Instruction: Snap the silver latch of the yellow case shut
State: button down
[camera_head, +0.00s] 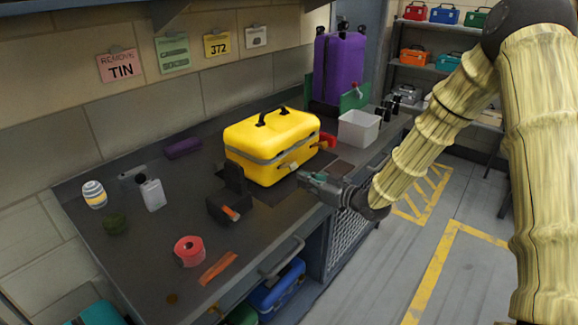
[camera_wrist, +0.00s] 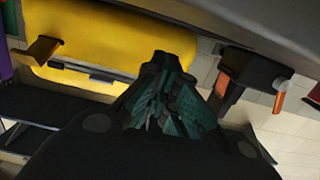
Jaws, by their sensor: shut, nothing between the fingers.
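The yellow case (camera_head: 262,143) stands upright on the dark bench with its lid down and a black handle on top. Its silver latch (camera_head: 291,167) is on the front face and looks tilted out from the case, though it is small in the head view. My gripper (camera_head: 304,177) is in front of the case, just below and right of the latch, shut and empty. In the wrist view my gripper (camera_wrist: 172,62) points at the lower part of the yellow case (camera_wrist: 110,35). A latch-like tab (camera_wrist: 42,50) sticks out at left there. I cannot tell whether the fingertips touch the case.
A black holder (camera_head: 230,203) stands left of the case. A white bin (camera_head: 358,128) and a purple suitcase (camera_head: 339,66) stand behind right.

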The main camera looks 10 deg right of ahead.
jog(key=shift+v, duration=0.95)
jog(key=shift+r+p, duration=2.05)
jog(key=shift+r, duration=0.5)
dwell(0.4)
